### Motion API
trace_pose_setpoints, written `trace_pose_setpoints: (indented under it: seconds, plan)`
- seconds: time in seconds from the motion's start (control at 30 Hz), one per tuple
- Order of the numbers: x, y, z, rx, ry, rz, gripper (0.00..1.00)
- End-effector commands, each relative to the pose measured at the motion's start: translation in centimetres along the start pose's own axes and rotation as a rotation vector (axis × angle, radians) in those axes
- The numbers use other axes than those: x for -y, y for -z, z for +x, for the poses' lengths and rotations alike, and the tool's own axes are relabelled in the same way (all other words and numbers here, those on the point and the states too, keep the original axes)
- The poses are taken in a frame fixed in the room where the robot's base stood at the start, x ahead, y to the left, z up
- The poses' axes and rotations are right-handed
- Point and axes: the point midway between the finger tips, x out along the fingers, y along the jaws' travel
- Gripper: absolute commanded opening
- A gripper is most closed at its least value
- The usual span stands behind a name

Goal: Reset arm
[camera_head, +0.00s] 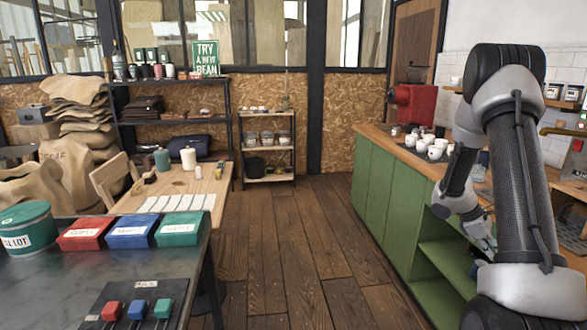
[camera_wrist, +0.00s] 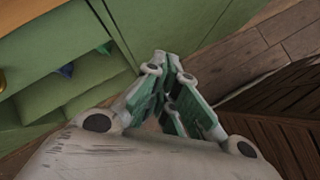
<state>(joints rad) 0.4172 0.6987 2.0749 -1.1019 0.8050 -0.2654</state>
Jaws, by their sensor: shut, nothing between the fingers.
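My arm stands at the right of the head view and bends down beside the green counter. My gripper (camera_wrist: 167,60) shows in the wrist view with its fingertips together and nothing held. It is outside the open shelves of the green cabinet (camera_wrist: 35,55), pointing down toward the wooden floor. In the head view the gripper's end is low by the counter front and partly hidden by my own arm.
The green counter (camera_head: 375,185) carries several white cups (camera_head: 435,150) and a red machine (camera_head: 415,105). A dark slatted wooden thing (camera_wrist: 285,130) is close at the wrist view's right. A dark table (camera_head: 40,280) stands left. The wooden floor (camera_head: 285,240) between is clear.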

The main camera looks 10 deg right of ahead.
Motion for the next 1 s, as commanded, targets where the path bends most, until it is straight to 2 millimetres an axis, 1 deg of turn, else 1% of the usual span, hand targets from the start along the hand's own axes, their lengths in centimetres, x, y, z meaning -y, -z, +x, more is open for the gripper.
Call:
trace_pose_setpoints:
  seconds: [0.03, 0.07, 0.1, 0.17, 0.2, 0.27, 0.3, 0.37, 0.4, 0.47, 0.5, 0.57, 0.6, 0.7, 0.8, 0.83, 0.9, 1.0]
  plan:
    - [1.3, -1.3, -1.7, -0.011, 0.026, 0.080, 0.00]
    - [2.1, -2.0, -2.6, -0.018, 0.045, 0.130, 0.00]
    - [3.4, -2.8, -3.9, -0.028, 0.072, 0.197, 0.00]
    - [5.4, -4.1, -6.0, -0.050, 0.109, 0.298, 0.00]
    - [6.8, -4.9, -7.6, -0.068, 0.133, 0.364, 0.00]
    - [9.1, -6.0, -10.1, -0.102, 0.171, 0.465, 0.00]
    - [10.7, -6.6, -11.8, -0.128, 0.196, 0.530, 0.00]
    - [13.2, -7.3, -14.2, -0.175, 0.235, 0.620, 0.00]
    - [14.9, -7.8, -15.7, -0.208, 0.259, 0.673, 0.00]
    - [17.3, -8.3, -17.8, -0.263, 0.295, 0.743, 0.00]
    - [18.9, -8.5, -19.2, -0.303, 0.317, 0.785, 0.00]
    - [21.2, -8.9, -21.0, -0.366, 0.347, 0.835, 0.00]
    - [22.6, -9.0, -22.2, -0.410, 0.366, 0.862, 0.00]
    - [25.9, -9.4, -24.8, -0.531, 0.400, 0.907, 0.00]
    - [28.5, -9.9, -27.0, -0.655, 0.407, 0.918, 0.00]
    - [29.0, -10.1, -27.6, -0.692, 0.402, 0.917, 0.00]
    - [29.9, -10.6, -28.8, -0.765, 0.379, 0.910, 0.00]
    - [30.3, -11.5, -30.2, -0.847, 0.336, 0.898, 0.00]
